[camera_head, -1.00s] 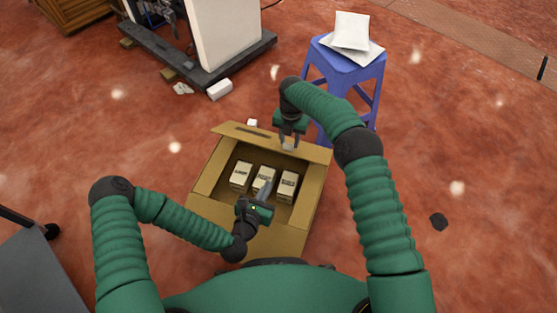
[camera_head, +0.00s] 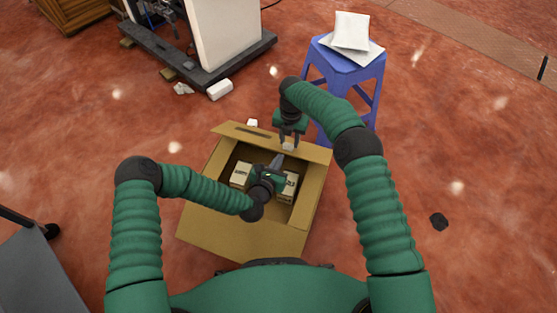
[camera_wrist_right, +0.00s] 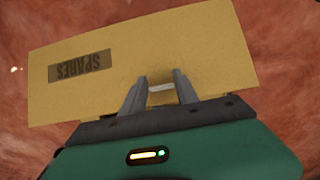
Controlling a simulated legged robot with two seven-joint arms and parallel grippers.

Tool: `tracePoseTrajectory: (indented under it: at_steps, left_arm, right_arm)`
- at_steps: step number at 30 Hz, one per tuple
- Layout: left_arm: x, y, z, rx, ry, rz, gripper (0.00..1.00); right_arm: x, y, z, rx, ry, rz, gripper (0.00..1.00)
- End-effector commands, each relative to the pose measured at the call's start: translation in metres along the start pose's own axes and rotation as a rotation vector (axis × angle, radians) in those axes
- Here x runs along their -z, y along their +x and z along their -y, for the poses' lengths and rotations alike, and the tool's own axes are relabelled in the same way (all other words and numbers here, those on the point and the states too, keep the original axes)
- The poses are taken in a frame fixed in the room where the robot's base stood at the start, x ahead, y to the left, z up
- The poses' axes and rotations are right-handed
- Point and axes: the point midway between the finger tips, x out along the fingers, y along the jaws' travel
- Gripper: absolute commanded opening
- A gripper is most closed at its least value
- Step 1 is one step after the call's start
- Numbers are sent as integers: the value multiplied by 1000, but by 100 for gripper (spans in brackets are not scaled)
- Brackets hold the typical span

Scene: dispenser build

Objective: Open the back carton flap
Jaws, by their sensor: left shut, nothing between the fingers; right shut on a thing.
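The open brown carton (camera_head: 232,233) stands on the floor in front of me. Its back flap (camera_head: 232,130) runs along the far edge and carries a dark label strip; it shows in the right wrist view (camera_wrist_right: 130,60) with "SPARES" on it. My right gripper (camera_head: 289,146) is at the right part of this flap, shut on a small pale piece at the flap, between its fingers in the wrist view (camera_wrist_right: 161,88). My left gripper (camera_head: 277,160) is shut and empty over the carton's inside, near the back flap. It hides the middle small box.
Small pale boxes (camera_head: 240,175) stand inside the carton. A blue stool (camera_head: 345,65) with white packets stands behind on the right. A dark platform with a white panel (camera_head: 210,35) is at the back left. Red floor at the right is mostly clear.

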Motion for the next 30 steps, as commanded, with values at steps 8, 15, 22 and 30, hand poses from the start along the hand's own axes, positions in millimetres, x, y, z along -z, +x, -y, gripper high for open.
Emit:
tracePoseTrajectory:
  at_steps: [8, 15, 22, 30]
  left_arm:
    - [-6, 2, 0, -1, -3, 2, 0]
    - [-23, 5, 0, -1, 2, 9, 0]
    - [-25, 5, -1, -3, 3, 15, 0]
    - [-25, 6, -1, -2, 3, 15, 0]
  right_arm:
    - [-4, 2, 3, 2, 2, 9, 0]
    - [-1, 4, 2, 3, 0, 3, 0]
    - [3, 6, 1, 4, -2, -6, 51]
    - [5, 6, -1, 1, -4, -11, 58]
